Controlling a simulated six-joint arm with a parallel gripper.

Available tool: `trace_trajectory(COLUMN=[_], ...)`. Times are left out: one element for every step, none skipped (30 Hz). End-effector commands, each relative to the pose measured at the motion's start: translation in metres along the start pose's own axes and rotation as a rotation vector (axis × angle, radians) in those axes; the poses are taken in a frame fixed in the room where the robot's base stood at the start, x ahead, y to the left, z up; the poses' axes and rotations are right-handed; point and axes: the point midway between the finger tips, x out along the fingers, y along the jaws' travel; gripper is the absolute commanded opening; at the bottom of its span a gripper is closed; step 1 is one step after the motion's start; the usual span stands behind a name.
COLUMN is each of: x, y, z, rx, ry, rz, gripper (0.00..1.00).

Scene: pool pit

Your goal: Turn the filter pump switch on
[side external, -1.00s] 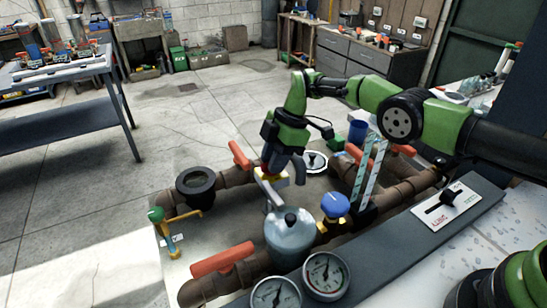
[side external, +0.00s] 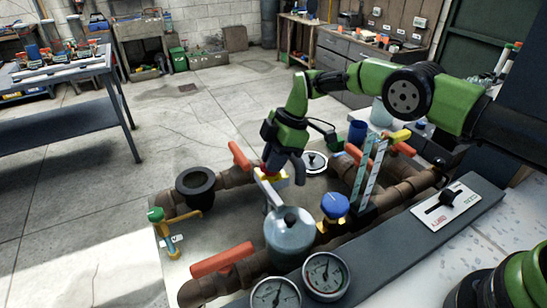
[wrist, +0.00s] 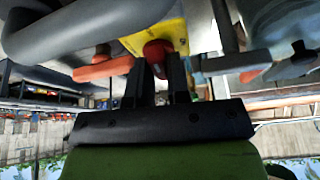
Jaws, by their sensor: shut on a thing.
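The switch panel (side external: 446,207) is a white plate with red and green markings on the grey ledge at the right. Its black switch lever (side external: 440,198) lies over the plate, away from my gripper. My gripper (side external: 271,169) points down over the pipes, left of that panel, at a yellow fitting (side external: 283,179). In the wrist view, my two dark fingers (wrist: 163,80) are on either side of a red knob (wrist: 158,51), which stands on the yellow fitting (wrist: 165,35). My fingers are shut on this knob. The fingertips are partly hidden in the side view.
A grey canister (side external: 290,235), a blue-topped valve (side external: 334,206) and two gauges (side external: 326,275) stand near my gripper. Red-orange handles (side external: 222,260) stick up along the brown pipes. Clear flow tubes (side external: 368,172) stand between my gripper and the switch panel.

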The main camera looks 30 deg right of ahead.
Motion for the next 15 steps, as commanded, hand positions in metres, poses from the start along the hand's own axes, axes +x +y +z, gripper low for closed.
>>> trace_trajectory(x=[0.0027, 0.0026, 0.0027, 0.0028, 0.0029, 0.0027, 0.0028, 0.0030, 0.0028, 0.0028, 0.0029, 0.0029, 0.0032, 0.0033, 0.0033], y=[-0.0029, -0.0030, -0.0030, -0.0032, -0.0032, -0.0032, -0.0034, -0.0036, -0.0037, -0.0038, -0.0039, -0.0041, -0.0042, -0.0044, -0.0046], z=[-0.0003, -0.0004, -0.0004, -0.0004, -0.0003, -0.0006, -0.0006, -0.0003, -0.0007, -0.0006, -0.0007, -0.0010, -0.0010, -0.0011, -0.0013], rx=[0.016, 0.026, 0.040, 0.051, 0.063, 0.082, 0.098, 0.116, 0.146, 0.170, 0.197, 0.233, 0.259, 0.285, 0.319], ry=[-0.001, 0.000, 0.000, -0.001, -0.001, -0.001, -0.001, -0.002, -0.001, -0.002, -0.002, -0.001, -0.002, -0.002, -0.002], rz=[-0.006, -0.002, 0.005, 0.009, 0.015, 0.023, 0.030, 0.038, 0.051, 0.062, 0.074, 0.089, 0.100, 0.111, 0.126], gripper=[0.00, 0.00, 0.00, 0.00, 0.00, 0.00, 0.00, 0.00, 0.00, 0.00, 0.00, 0.00, 0.00, 0.00, 0.00])
